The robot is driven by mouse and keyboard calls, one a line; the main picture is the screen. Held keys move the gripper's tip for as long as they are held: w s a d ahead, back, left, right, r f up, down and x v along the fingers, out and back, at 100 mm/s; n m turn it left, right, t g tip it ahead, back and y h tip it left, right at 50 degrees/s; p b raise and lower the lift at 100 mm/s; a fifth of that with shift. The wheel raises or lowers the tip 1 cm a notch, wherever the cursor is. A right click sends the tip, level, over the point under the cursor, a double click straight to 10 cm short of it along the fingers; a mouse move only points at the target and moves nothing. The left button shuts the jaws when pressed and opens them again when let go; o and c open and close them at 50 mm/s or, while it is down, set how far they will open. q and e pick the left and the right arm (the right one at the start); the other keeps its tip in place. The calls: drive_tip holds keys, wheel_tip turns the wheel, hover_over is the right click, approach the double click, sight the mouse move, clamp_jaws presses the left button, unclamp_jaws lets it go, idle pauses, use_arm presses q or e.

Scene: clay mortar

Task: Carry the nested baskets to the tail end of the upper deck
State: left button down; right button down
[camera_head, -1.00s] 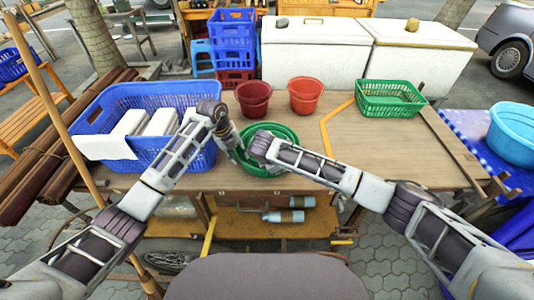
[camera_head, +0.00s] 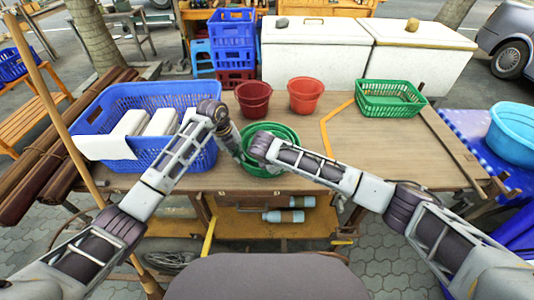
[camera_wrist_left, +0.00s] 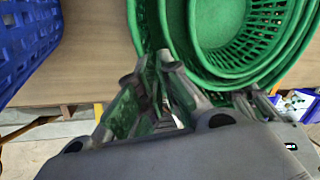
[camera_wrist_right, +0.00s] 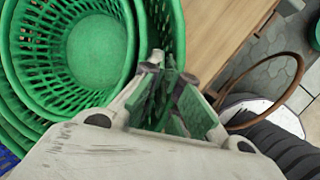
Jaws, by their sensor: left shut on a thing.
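The nested baskets (camera_head: 270,168) are round, green and slatted, one inside another, standing on the brown wooden upper deck (camera_head: 380,158) near its front edge. My left gripper (camera_head: 240,156) is shut on their left rim; its fingers show against the rim in the left wrist view (camera_wrist_left: 146,70). My right gripper (camera_head: 262,150) is at the baskets' right side, partly hidden by its own wrist in the head view. In the right wrist view its fingers (camera_wrist_right: 163,70) pinch the basket wall. The baskets fill the upper left of that view (camera_wrist_right: 95,55).
A big blue basket (camera_head: 205,160) with white blocks stands left on the deck. Two red pots (camera_head: 305,95) stand behind the nested baskets, and a green rectangular basket (camera_head: 390,98) stands back right. A yellow line (camera_head: 327,132) crosses the deck.

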drive_tip(key=shift+r, duration=0.3)
drive_tip(key=shift+d+r+p, duration=0.1)
drive_tip(key=shift+r+p, duration=2.1)
drive_tip(key=shift+p, duration=0.2)
drive_tip(key=shift+d, duration=0.1)
